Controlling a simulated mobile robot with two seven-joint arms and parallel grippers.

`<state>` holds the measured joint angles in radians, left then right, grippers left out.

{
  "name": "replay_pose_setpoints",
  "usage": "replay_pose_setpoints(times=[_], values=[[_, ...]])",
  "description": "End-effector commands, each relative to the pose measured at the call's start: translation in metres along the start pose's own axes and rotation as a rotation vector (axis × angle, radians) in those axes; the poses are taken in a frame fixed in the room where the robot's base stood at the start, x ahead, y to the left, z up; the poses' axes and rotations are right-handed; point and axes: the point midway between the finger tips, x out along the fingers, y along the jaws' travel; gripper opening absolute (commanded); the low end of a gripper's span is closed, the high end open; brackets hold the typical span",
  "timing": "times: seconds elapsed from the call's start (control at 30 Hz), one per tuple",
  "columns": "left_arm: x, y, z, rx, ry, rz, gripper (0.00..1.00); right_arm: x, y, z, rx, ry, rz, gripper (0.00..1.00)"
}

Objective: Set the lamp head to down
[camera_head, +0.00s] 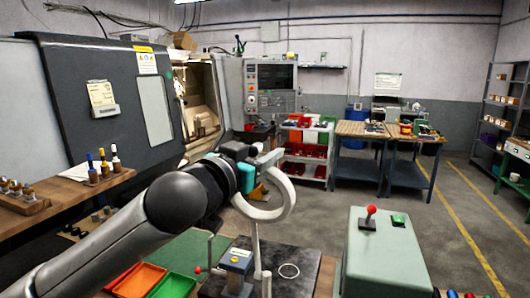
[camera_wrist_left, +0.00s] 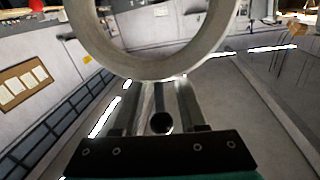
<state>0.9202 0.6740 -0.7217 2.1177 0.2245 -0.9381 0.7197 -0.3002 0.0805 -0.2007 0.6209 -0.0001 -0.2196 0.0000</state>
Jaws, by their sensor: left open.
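The lamp head is a pale ring (camera_head: 289,197) on a thin upright post (camera_head: 256,245), standing steeply tilted above the bench in the head view. In the left wrist view the ring (camera_wrist_left: 150,68) crosses the top, just beyond the fingertips. My left gripper (camera_head: 268,160) is at the upper left of the ring and hides part of its rim. Its fingers (camera_wrist_left: 160,88) are open in the left wrist view. A dark round end (camera_wrist_left: 161,123) shows between them. I cannot tell whether the fingers touch the ring. My right gripper is not in view.
A grey-green box (camera_head: 385,260) with a red-knobbed lever stands at right. Orange and green trays (camera_head: 140,280) lie at the front left, under my left arm. A large lathe (camera_head: 110,100) fills the back left.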

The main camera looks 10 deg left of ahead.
Motion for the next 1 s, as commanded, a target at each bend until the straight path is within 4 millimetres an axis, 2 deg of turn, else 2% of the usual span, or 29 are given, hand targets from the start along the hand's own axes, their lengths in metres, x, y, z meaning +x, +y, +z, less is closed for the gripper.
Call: replay_pose_setpoints(times=[0.1,0.47,1.0], values=[[0.0000,0.0000,-0.0001,0.000,0.000,0.000,0.39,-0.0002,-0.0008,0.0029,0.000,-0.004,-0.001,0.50],[0.0000,0.0000,0.0000,0.000,0.000,0.000,0.00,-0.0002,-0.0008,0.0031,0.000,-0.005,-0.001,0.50],[-0.0005,-0.0002,-0.0036,0.003,0.009,0.000,0.00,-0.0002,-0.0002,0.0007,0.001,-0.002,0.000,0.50]])
